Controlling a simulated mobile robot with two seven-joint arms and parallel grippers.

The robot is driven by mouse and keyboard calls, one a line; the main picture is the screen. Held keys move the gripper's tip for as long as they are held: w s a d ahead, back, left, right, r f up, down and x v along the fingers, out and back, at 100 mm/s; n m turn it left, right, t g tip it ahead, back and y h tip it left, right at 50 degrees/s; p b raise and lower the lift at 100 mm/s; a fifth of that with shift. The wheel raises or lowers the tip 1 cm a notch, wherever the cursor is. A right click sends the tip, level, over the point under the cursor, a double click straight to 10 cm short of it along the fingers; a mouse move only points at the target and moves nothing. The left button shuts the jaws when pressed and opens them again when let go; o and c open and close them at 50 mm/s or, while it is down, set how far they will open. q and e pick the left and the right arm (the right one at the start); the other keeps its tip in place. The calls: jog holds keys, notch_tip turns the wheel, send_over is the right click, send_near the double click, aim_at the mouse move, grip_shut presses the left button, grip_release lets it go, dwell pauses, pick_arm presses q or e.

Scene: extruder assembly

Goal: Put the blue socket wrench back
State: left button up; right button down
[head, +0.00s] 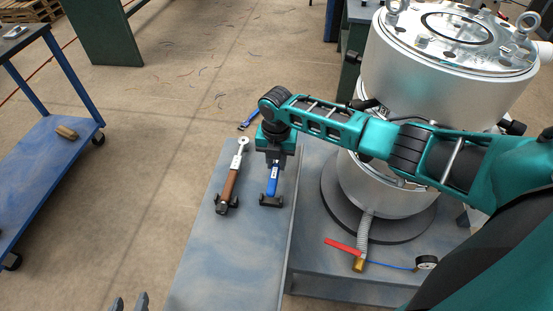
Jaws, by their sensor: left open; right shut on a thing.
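The blue socket wrench (273,181) stands out below my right gripper (275,162) in the head view, near the right edge of a grey bench top (195,270). My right gripper is shut on its upper part and hides its head. The lower end of the wrench is at a black holder (270,201) on the bench; I cannot tell whether it is fully seated. My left gripper (129,303) is open and empty at the bottom edge, with only its fingertips showing.
A brown-handled wrench (230,184) lies in another black holder to the left. A large silver vessel (385,190) stands to the right, with a red lever (342,246) and gauge (427,262) near its base. A blue cart (50,165) is at left. The near bench top is clear.

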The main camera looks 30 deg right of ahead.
aim_at(276, 163)
jog(key=shift+f+b, duration=1.05)
jog(key=shift+f, duration=0.35)
jog(key=c, duration=0.9)
grip_release()
jog(key=shift+o, duration=0.2)
notch_tip(276, 163, up, 13)
jog(key=p, duration=0.2)
jog(key=shift+a, duration=0.1)
